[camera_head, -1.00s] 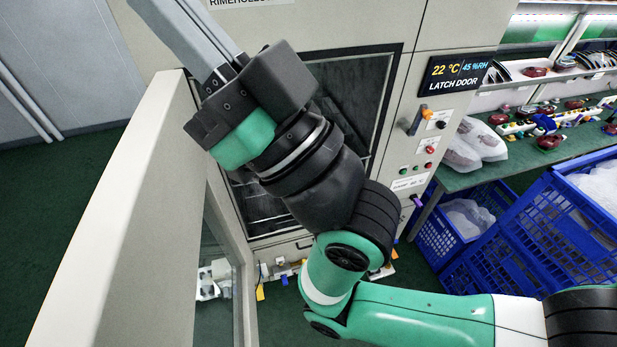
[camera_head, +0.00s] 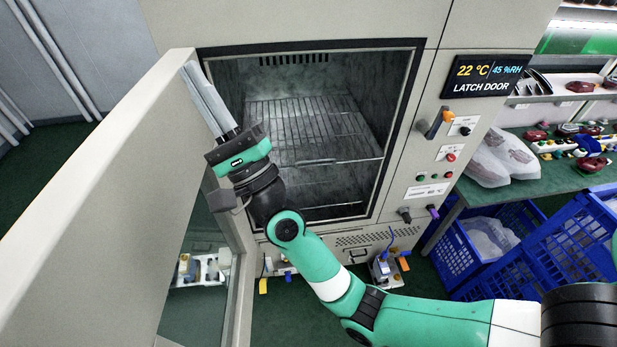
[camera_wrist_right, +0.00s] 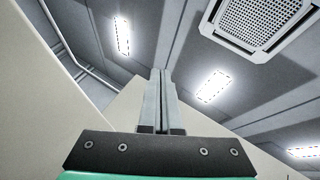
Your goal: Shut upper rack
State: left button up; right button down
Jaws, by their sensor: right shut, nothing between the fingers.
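The upper rack (camera_head: 315,122) is a wire shelf in the open chamber. A small bar shows at the middle of its front edge. The rack lies within the frame of the opening; I cannot tell whether it is fully in. My right gripper (camera_head: 190,72) is shut and empty, its long grey fingers pointing up and left beside the open door's top edge. In the right wrist view the fingers (camera_wrist_right: 159,75) lie together, pointing at the ceiling. I cannot tell whether they touch the door. My left gripper is not in view.
The open chamber door (camera_head: 110,170) stands at the left. A lower rack (camera_head: 325,190) shows below the upper one. The control panel with an orange-tipped handle (camera_head: 436,122) is right of the opening. Blue crates (camera_head: 480,262) and a cluttered green bench (camera_head: 530,178) stand at the right.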

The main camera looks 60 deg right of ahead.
jog(key=w+d+f+m+g+h+b, duration=0.1)
jog(key=d+f+m+g+h, duration=0.4)
jog(key=f, duration=0.5)
jog(key=w+d+f+m+g+h+b, duration=0.1)
jog(key=d+f+m+g+h+b, duration=0.15)
jog(key=d+f+m, duration=0.65)
jog(key=s+d+f+m+g+b, duration=0.1)
jog(key=s+d+f+m+g, duration=0.15)
jog(key=f, duration=0.75)
jog(key=s+d+f+m+g+b, duration=0.1)
jog(key=s+d+f+g, duration=0.3)
jog(key=f, duration=0.6)
jog(key=s+d+f+m+g+b, duration=0.1)
jog(key=s+d+f+g, duration=0.25)
jog(key=f, duration=0.65)
jog(key=b+x, duration=0.4)
jog(key=x, duration=0.9)
jog(key=shift+w+b, duration=0.35)
jog(key=shift+w, duration=0.15)
jog(key=shift+d+r, duration=0.1)
jog(key=shift+r, duration=0.05)
